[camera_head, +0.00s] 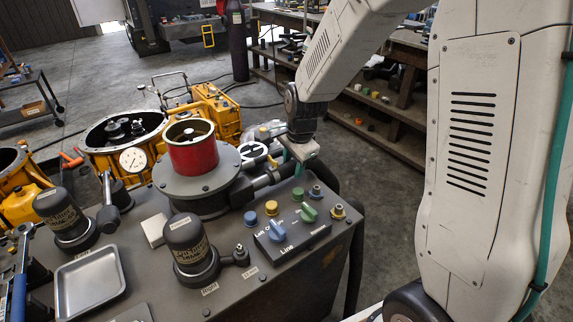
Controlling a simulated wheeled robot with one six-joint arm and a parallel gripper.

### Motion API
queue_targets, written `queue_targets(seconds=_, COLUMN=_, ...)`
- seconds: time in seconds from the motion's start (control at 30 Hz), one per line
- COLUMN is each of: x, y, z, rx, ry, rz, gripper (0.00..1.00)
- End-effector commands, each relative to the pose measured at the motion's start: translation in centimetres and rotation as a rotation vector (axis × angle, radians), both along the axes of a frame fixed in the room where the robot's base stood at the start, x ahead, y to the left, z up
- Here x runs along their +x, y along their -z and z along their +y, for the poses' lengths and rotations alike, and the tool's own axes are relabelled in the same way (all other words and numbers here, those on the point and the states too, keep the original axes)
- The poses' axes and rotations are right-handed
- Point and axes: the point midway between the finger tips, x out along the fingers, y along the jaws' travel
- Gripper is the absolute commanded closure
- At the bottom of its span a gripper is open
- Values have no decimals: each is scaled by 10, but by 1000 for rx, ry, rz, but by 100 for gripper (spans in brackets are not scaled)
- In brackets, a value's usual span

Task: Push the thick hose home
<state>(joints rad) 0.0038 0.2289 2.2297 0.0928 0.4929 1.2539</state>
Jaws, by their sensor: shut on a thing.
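The thick hose (354,262) is dark and hangs down past the right side of the grey bench. Its upper part runs toward a dark port (262,182) on the right of the round grey housing (196,184) with the red cylinder on top. My gripper (298,160) is above the back right of the bench, shut on the hose near that port. The fingers and arm hide part of the hose. I cannot tell how far the hose end sits in the port.
Coloured caps stand near my gripper. Yellow machinery (215,105) stands behind, and shelving (390,110) is at the right.

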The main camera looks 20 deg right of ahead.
Motion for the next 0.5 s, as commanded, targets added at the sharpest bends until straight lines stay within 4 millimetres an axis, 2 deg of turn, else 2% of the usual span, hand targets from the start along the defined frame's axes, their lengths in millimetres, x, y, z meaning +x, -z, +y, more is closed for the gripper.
queue_targets(seconds=0.17, x=0, y=0, z=5, rx=5, ry=-1, rz=1, gripper=100)
queue_targets(seconds=0.2, x=0, y=0, z=5, rx=5, ry=-1, rz=1, gripper=53)
queue_targets(seconds=0.5, x=0, y=-2, z=0, rx=3, ry=4, rz=1, gripper=53)
